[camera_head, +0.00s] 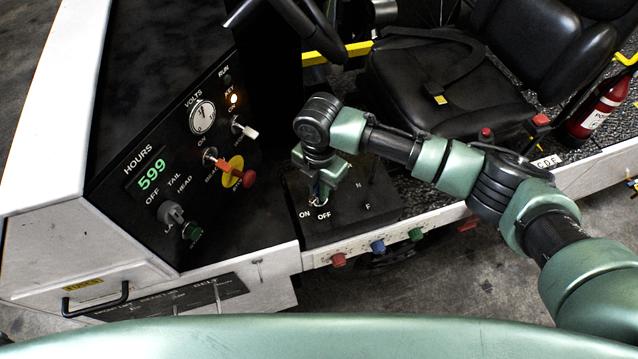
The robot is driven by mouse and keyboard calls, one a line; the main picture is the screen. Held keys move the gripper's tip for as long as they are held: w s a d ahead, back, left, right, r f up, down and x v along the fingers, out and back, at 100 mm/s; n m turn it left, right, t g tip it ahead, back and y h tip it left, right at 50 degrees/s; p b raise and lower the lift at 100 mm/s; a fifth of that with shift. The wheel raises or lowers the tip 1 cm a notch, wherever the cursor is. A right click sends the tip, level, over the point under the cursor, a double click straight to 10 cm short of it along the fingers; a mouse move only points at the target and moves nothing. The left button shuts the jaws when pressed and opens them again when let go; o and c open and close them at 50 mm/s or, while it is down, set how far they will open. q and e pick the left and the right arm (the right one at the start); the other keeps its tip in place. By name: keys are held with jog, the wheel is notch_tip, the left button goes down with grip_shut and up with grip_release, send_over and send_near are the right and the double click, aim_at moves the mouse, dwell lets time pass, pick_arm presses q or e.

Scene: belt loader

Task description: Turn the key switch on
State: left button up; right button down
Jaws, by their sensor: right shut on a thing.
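The key switch (318,203) sits on the low black panel (350,222), with ON and OFF printed just in front of it. My right gripper (319,190) reaches down onto it from above and is shut on its key. The fingers cover most of the key, so I cannot tell its exact angle. My left gripper is not in view.
The black dash (130,210) holds a green 599 hours display (151,174), a volts gauge (203,116) and a red knob on yellow (249,179). A steering wheel (290,20), a black seat (440,90) and a red extinguisher (603,105) stand behind.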

jog(key=shift+w+m+p, duration=0.1)
jog(key=shift+m+p, duration=0.35)
jog(key=shift+m, duration=0.25)
jog(key=shift+r, duration=0.1)
jog(key=c, duration=1.4)
grip_release()
notch_tip(320, 180, up, 8)
jog(key=shift+d+f+b, duration=0.1)
jog(key=shift+f+b, duration=0.05)
jog(key=shift+b, duration=0.85)
